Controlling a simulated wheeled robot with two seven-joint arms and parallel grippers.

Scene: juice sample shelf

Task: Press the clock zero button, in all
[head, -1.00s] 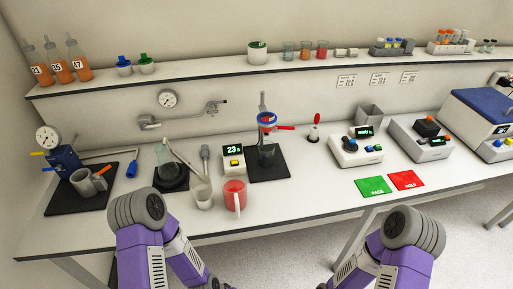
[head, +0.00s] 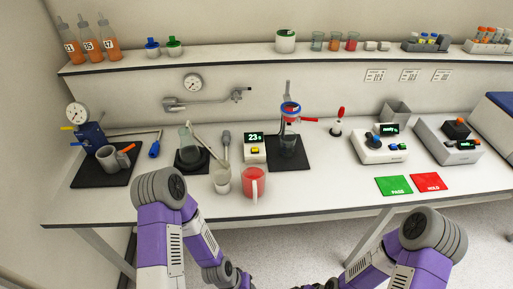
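The clock (head: 254,139) is a small white box on the bench with a dark display that reads about 23 in green. A yellow button (head: 255,150) shows on its front, below the display. Nothing of mine touches the clock.
A red jug (head: 253,184) and a clear beaker (head: 221,181) stand in front of the clock. The flask (head: 188,146) is left of it; the stand (head: 289,125) is right. Green (head: 393,187) and red (head: 429,182) pads lie at the front right. Bare bench lies between jug and pads.

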